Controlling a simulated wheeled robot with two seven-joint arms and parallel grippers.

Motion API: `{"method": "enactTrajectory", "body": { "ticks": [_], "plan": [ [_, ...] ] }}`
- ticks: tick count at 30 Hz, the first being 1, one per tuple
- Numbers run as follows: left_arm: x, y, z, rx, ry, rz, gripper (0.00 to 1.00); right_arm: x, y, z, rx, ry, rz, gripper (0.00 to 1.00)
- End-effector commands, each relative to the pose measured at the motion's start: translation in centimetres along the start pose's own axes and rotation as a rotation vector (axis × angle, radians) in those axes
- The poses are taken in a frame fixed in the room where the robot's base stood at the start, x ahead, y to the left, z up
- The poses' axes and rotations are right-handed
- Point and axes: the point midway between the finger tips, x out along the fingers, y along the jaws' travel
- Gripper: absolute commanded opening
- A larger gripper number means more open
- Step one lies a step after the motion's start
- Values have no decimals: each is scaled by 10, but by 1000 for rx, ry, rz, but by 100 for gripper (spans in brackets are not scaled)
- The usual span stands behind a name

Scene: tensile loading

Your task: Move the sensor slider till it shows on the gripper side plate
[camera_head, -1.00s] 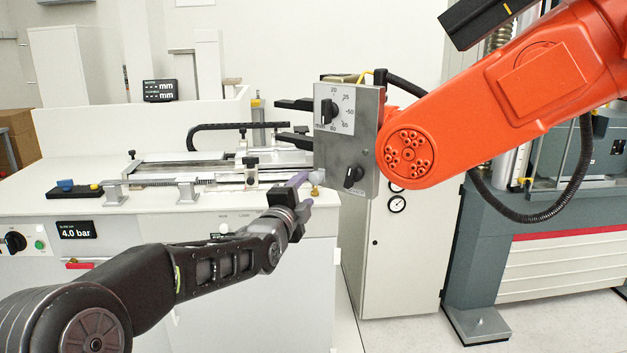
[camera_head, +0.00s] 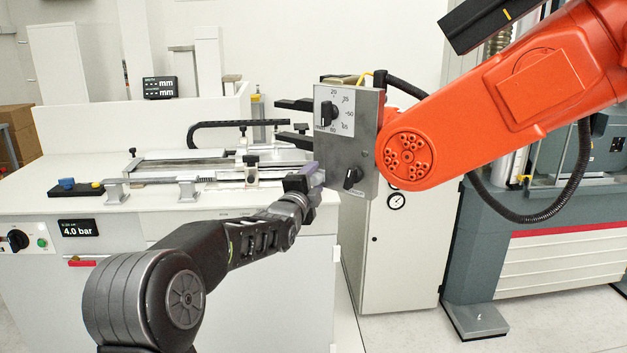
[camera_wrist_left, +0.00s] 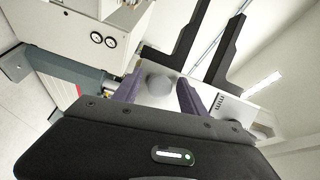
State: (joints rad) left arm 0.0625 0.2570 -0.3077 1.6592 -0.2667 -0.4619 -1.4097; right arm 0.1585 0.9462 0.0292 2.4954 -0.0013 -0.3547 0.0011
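The gripper side plate (camera_head: 347,155) is a grey metal box face with two black dials, on the end of an orange robot arm in the head view. My left gripper (camera_head: 312,172), with purple fingers, is at the plate's lower left edge. In the left wrist view, my left gripper (camera_wrist_left: 158,92) is open, its fingers on either side of a round grey knob (camera_wrist_left: 160,84), with gaps visible beside it. I take this knob to be the sensor slider; in the head view my gripper hides it. My right gripper is not in view.
The orange arm (camera_head: 500,100) fills the right side. Its black jaws (camera_head: 292,104) point left over the bench; they also show in the left wrist view (camera_wrist_left: 182,38). A rail mechanism (camera_head: 190,172) lies on the white bench. A white cabinet (camera_head: 392,265) stands below the plate.

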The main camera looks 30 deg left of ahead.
Motion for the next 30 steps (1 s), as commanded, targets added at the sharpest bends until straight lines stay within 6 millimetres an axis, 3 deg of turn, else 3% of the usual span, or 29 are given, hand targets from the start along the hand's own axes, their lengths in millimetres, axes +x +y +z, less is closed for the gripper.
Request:
{"method": "enactTrajectory", "body": {
  "ticks": [17,30],
  "plan": [
    [0,-1,0,0,0,-1,1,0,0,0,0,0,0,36],
    [0,-1,0,0,0,-3,0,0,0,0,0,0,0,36]
  ]
}}
